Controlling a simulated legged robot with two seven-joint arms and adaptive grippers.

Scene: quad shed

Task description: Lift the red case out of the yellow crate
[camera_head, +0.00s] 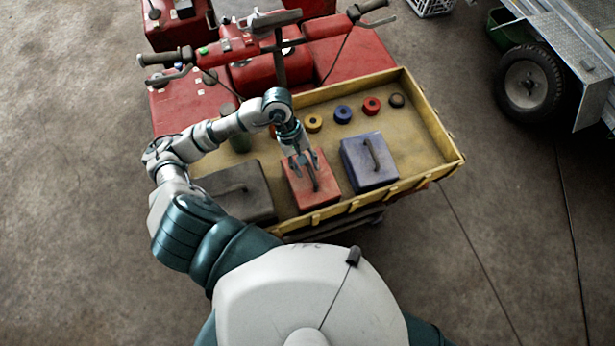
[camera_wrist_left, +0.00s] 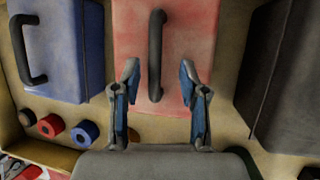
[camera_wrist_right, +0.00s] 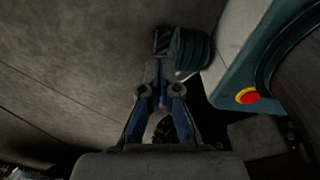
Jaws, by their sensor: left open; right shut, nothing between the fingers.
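The red case (camera_head: 311,186) lies in the yellow crate (camera_head: 432,116) between a grey case and a blue case. Its dark handle stands up along its top. My left gripper (camera_head: 304,160) is over the red case with its fingers open. In the left wrist view the open fingers (camera_wrist_left: 158,75) lie on either side of the handle's end, and the red case (camera_wrist_left: 200,35) fills the middle. I cannot tell whether the fingers touch the case. My right gripper (camera_wrist_right: 159,68) shows only in its own wrist view, shut and empty, away from the crate.
The blue case (camera_head: 369,163) and the grey case (camera_head: 236,192) stand close on either side. Rolls of tape (camera_head: 343,114) lie along the crate's back. A red quad bike (camera_head: 187,104) with handlebars is behind. A trailer wheel (camera_head: 527,84) stands at right. The floor in front is clear.

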